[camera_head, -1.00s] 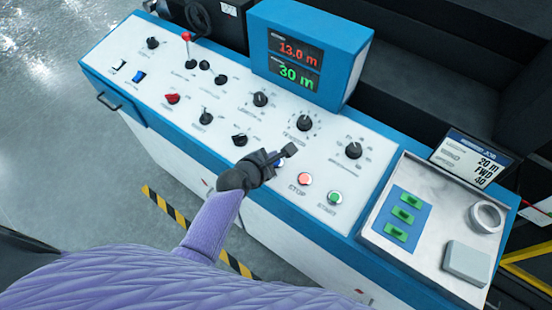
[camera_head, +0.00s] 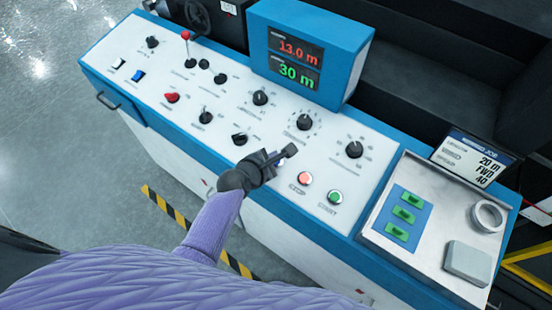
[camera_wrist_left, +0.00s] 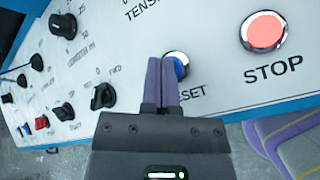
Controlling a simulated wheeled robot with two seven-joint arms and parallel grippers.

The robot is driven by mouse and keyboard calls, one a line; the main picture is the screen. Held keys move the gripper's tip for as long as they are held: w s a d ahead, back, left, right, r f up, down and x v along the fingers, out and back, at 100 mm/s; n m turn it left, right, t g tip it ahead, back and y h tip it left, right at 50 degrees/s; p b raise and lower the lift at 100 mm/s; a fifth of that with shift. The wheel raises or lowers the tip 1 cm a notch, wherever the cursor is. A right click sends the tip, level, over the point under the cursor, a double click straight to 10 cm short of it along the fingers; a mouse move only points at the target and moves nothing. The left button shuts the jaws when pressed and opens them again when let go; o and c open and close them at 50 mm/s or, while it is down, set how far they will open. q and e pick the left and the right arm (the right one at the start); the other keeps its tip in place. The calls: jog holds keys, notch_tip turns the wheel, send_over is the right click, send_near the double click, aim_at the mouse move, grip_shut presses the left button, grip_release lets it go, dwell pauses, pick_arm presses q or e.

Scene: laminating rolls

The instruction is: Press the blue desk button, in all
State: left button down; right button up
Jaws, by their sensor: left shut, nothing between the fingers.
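The blue button (camera_wrist_left: 182,66) sits in a silver ring on the white panel, beside the lettering RESET, partly hidden by my fingers in the left wrist view. In the head view my left gripper covers most of it, and only a small bit (camera_head: 281,163) shows. My left gripper (camera_head: 291,151) is shut and empty, its fingertips over the panel at the button. In the left wrist view the shut fingers (camera_wrist_left: 162,70) overlap the button's left side. I cannot tell whether they touch it. My right gripper is not in view.
The red STOP button (camera_head: 306,179) and green START button (camera_head: 335,197) lie just right of the gripper. Black knobs (camera_head: 240,139) stand behind and left of it. A display box (camera_head: 310,55) rises at the back. A metal tray (camera_head: 425,245) is at the right.

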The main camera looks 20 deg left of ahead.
pick_arm(q)
jog(key=shift+f, duration=0.1)
dwell(0.4)
jog(key=shift+f, duration=0.3)
dwell(0.4)
jog(key=shift+r, duration=0.1)
jog(key=shift+r+p, duration=0.65)
jog(key=shift+r, duration=0.05)
jog(key=shift+s, duration=0.1)
